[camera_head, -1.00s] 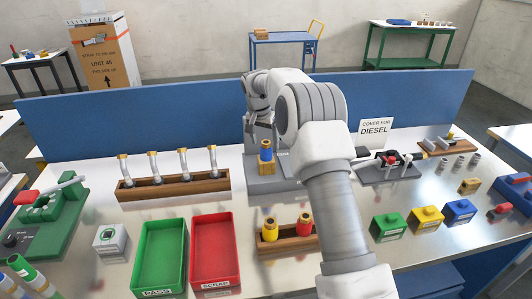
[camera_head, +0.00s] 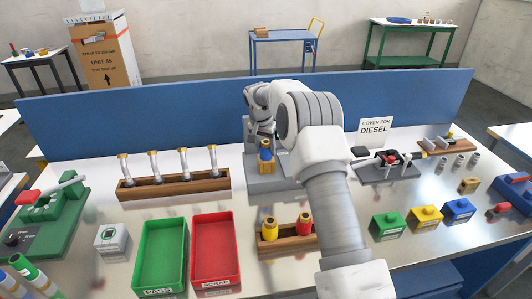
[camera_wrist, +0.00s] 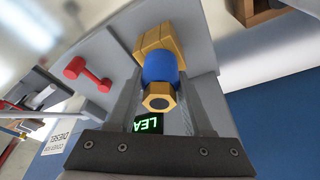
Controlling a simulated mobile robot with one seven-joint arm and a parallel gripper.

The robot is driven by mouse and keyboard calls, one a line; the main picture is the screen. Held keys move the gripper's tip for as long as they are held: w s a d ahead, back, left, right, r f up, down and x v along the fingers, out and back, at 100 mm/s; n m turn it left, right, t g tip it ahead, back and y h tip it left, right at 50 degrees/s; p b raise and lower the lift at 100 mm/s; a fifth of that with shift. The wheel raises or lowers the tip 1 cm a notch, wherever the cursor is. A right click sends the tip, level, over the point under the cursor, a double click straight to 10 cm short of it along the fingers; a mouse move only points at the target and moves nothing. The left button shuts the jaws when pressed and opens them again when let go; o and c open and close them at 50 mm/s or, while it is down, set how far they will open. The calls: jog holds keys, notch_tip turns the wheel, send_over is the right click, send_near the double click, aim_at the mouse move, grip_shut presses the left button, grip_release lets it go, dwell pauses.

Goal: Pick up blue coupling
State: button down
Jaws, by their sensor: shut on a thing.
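The blue coupling (camera_head: 265,155) has a blue middle and brass ends. It is upright at the grey test stand (camera_head: 268,183) in the head view. In the wrist view the blue coupling (camera_wrist: 160,67) lies between the two fingers of my gripper (camera_wrist: 166,80), with a brass hex end towards the camera. My gripper is shut on it. In the head view the gripper is small and mostly lost against the grey stand behind it. I cannot tell whether the coupling's lower end touches the stand.
A green-lit display (camera_wrist: 148,124) sits behind the coupling. A wooden rack (camera_head: 172,187) with several metal pipes stands left. The green PASS tray (camera_head: 145,285) and red SCRAP tray (camera_head: 203,281) are in front. A wooden holder (camera_head: 290,245) with yellow and red couplings stands beside them.

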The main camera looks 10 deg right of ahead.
aim_at(267, 141)
jog(key=shift+r, duration=0.2)
jog(key=shift+r, duration=0.25)
notch_tip(267, 141, up, 4)
jog(key=shift+f+b, duration=0.15)
jog(key=shift+b, duration=0.15)
jog(key=s+d+r+p, duration=0.3)
jog(key=s+d+r, duration=0.3)
jog(key=d+r, duration=0.3)
notch_tip(267, 141, up, 3)
jog(key=shift+s+d+r, duration=0.1)
jog(key=shift+s+d, duration=0.15)
jog(key=shift+s, duration=0.05)
dwell(0.8)
jog(key=shift+s, duration=0.1)
dwell(1.4)
